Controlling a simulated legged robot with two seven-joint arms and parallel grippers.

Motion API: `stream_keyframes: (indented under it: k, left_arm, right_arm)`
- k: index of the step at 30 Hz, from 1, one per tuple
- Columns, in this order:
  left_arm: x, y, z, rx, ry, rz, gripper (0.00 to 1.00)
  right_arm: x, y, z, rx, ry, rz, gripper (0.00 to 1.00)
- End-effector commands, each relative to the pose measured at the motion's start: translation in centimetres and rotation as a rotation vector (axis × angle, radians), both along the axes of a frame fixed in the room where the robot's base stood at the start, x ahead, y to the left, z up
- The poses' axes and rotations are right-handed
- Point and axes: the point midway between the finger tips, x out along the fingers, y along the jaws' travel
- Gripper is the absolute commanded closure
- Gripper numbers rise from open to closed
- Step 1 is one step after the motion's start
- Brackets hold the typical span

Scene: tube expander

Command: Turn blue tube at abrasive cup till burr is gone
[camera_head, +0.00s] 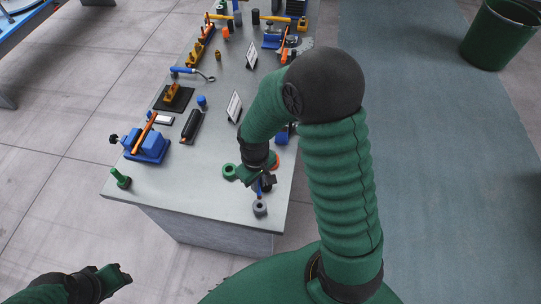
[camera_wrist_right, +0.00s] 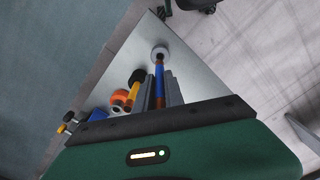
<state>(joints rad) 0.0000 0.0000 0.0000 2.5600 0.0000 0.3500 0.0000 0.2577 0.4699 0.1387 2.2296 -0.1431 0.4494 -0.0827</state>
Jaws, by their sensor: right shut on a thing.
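My right gripper (camera_head: 265,182) is over the near right corner of the workbench (camera_head: 200,200), and its fingers also show in the right wrist view (camera_wrist_right: 161,93). It is shut on the blue tube (camera_wrist_right: 159,84), which runs out between the fingers toward the grey abrasive cup (camera_wrist_right: 160,53). The cup (camera_head: 260,209) stands on the bench just in front of the gripper. An orange-brown band shows near the tube's far end. I cannot tell whether the tube touches the cup or whether a burr is on it. My left gripper (camera_head: 115,278) is off the bench at lower left; its jaw state is unclear.
A green ring (camera_head: 229,171) lies just left of the right gripper, with an orange part (camera_wrist_right: 118,97) close by. A blue vise (camera_head: 148,146) and a green peg (camera_head: 121,178) stand at the left bench edge. The bench front between peg and cup is clear.

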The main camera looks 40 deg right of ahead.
Motion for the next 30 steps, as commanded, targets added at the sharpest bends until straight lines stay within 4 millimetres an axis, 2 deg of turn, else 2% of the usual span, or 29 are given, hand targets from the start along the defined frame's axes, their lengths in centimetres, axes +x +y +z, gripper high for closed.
stream_keyframes:
  k: [18,30]
  left_arm:
    - [0.0,0.0,0.1,0.000,0.000,0.000,0.64]
    - [0.0,0.0,5.0,0.000,0.000,0.000,0.64]
  right_arm:
    - [0.0,0.0,0.1,0.000,0.000,0.000,1.00]
    - [0.0,0.0,5.2,0.000,-0.001,0.000,1.00]
